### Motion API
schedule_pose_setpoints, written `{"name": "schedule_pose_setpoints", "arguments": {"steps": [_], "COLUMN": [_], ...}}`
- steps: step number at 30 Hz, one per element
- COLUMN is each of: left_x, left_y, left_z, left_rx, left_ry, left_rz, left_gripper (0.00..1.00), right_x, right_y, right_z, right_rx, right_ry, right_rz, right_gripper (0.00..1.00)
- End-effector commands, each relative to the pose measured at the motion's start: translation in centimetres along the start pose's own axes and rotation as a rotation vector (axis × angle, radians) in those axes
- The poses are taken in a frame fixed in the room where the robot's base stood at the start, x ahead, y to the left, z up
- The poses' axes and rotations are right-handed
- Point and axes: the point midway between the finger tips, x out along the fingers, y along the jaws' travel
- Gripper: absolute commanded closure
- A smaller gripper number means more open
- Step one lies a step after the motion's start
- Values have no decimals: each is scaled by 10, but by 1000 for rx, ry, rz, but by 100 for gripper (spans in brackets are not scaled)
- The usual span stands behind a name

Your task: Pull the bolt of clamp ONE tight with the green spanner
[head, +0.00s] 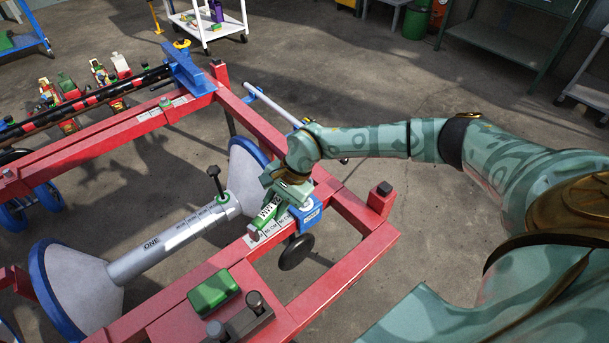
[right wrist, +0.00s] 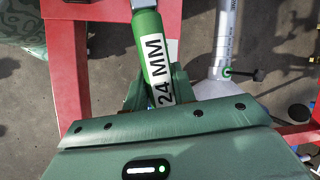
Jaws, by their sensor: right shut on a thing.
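The green spanner (head: 262,222) carries a white "24 MM" label. My right gripper (head: 279,200) is shut on its handle, over the red frame's right rail. In the right wrist view the green handle (right wrist: 149,45) runs up from between the fingers; its grey head is cut off at the top edge. Clamp ONE (head: 150,246) is a grey tube marked "ONE", lying between two blue-rimmed cones. Its bolt (head: 215,180), dark with a green collar, stands upright left of the gripper, apart from the spanner. The bolt also shows in the right wrist view (right wrist: 243,73). My left gripper is not in view.
The red frame (head: 345,280) surrounds the clamp. A blue block (head: 309,214) sits on the rail beside the gripper. A green box (head: 212,291) and dark pegs (head: 254,301) stand at the near end. A black-and-red bar (head: 90,100) lies at the far left. Open floor lies right.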

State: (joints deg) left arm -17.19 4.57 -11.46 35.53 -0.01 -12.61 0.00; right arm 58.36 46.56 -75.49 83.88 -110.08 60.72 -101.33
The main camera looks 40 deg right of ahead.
Motion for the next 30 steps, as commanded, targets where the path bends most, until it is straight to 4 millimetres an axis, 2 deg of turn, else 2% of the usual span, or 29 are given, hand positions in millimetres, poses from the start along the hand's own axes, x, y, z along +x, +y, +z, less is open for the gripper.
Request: {"name": "schedule_pose_setpoints", "arguments": {"steps": [15,25,30], "left_x": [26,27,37], "left_y": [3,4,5], "left_z": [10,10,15], "left_rx": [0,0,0], "left_ry": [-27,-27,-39], "left_rz": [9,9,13], "left_gripper": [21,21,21], "right_x": [42,43,41], "right_y": [13,13,31], "right_z": [-18,-19,-21], "right_rx": [1,-3,-123], "right_ry": [-1,-1,-36], "right_rz": [2,1,56], "right_gripper": [100,100,100]}}
